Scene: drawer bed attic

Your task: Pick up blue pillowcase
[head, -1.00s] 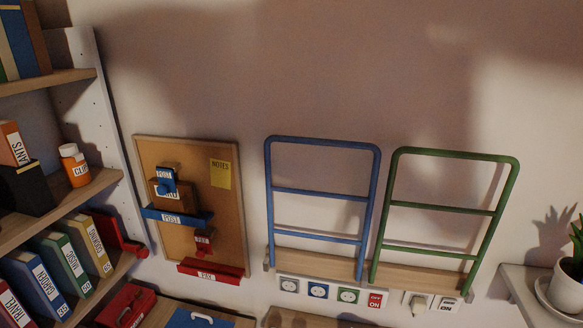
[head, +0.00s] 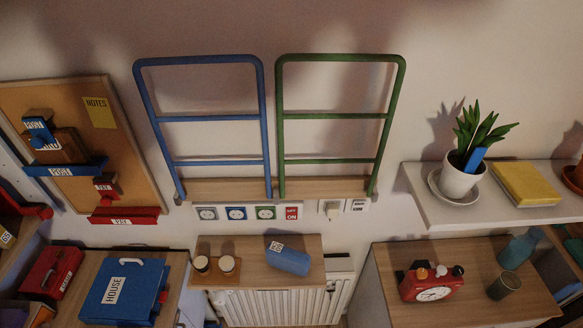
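I cannot make out a blue pillowcase for certain. A blue rounded, roll-like thing (head: 288,258) with a small white label lies on the wooden shelf above the radiator, near its right end. I cannot tell whether it is cloth. Neither of my grippers shows in the head view.
Blue rack (head: 201,118) and green rack (head: 336,117) hang on the wall. A blue HOUSE case (head: 124,290) stands at left. A red clock (head: 432,284) stands on the right cabinet, below a potted plant (head: 461,175).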

